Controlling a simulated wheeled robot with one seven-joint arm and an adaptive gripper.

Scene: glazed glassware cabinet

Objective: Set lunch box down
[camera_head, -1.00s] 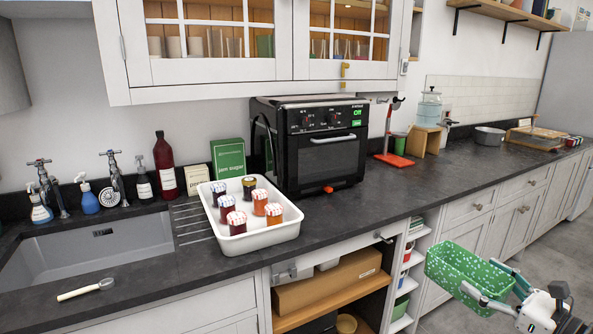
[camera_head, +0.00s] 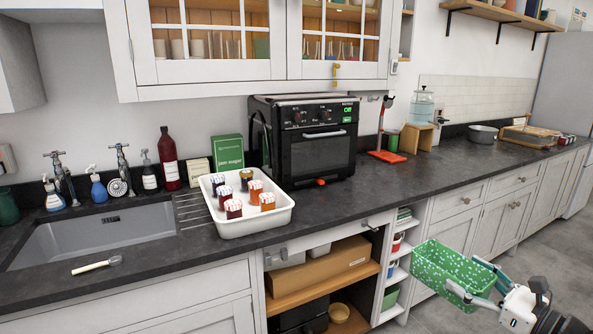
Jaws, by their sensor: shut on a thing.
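The lunch box (camera_head: 440,272) is a green open-topped box with white speckles, at the lower right of the head view. My gripper (camera_head: 478,284) is shut on the lunch box at its right side and holds it in the air in front of the lower cabinets, below the counter's height. The fingers grip near its rim; the inside is only partly seen. The dark countertop (camera_head: 370,192) runs behind and above it in the picture.
A white tray (camera_head: 250,227) with several jam jars stands by the sink (camera_head: 90,243). A black oven (camera_head: 315,150) stands behind the tray. A red stand (camera_head: 387,156) is right of the oven. The counter right of the tray is largely clear. Open shelves (camera_head: 395,262) lie left of the lunch box.

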